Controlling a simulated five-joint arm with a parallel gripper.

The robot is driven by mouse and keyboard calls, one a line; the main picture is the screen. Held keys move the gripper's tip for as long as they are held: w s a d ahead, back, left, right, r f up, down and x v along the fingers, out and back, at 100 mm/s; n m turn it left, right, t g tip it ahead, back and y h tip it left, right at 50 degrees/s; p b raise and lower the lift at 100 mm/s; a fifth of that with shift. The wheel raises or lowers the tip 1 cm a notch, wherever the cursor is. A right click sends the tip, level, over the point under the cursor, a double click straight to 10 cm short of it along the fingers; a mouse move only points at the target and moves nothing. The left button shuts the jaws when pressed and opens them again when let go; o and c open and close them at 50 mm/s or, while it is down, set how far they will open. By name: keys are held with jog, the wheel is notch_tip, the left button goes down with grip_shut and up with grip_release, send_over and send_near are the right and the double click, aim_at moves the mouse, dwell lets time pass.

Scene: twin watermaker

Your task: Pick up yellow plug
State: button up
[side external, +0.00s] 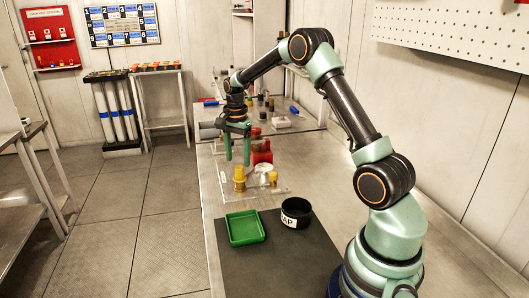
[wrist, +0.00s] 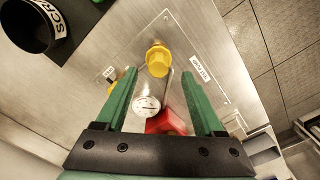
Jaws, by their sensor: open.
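The yellow plug (side external: 239,180) stands upright on a pale metal plate (side external: 282,190) on the bench. In the wrist view the yellow plug (wrist: 158,59) appears just beyond the fingertips, roughly centred between them. My gripper (side external: 236,163) is open, with both green fingers pointing down. It is above and slightly behind the plug, apart from it. In the wrist view my gripper (wrist: 160,74) has nothing between its fingers in its grip. A second, smaller yellow piece (side external: 272,179) stands to the right on the plate; a finger partly hides it in the wrist view.
A red block (side external: 261,150) and a white round gauge (wrist: 147,106) are close to the plug. A green tray (side external: 231,240) and a black cup (side external: 283,216) with a white label stand on a dark mat (side external: 270,266) in front. Several small objects lie farther back.

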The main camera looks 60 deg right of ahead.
aim_at(239, 167)
jog(key=shift+s+f, duration=0.15)
jog(key=shift+f, duration=2.5)
grip_shut()
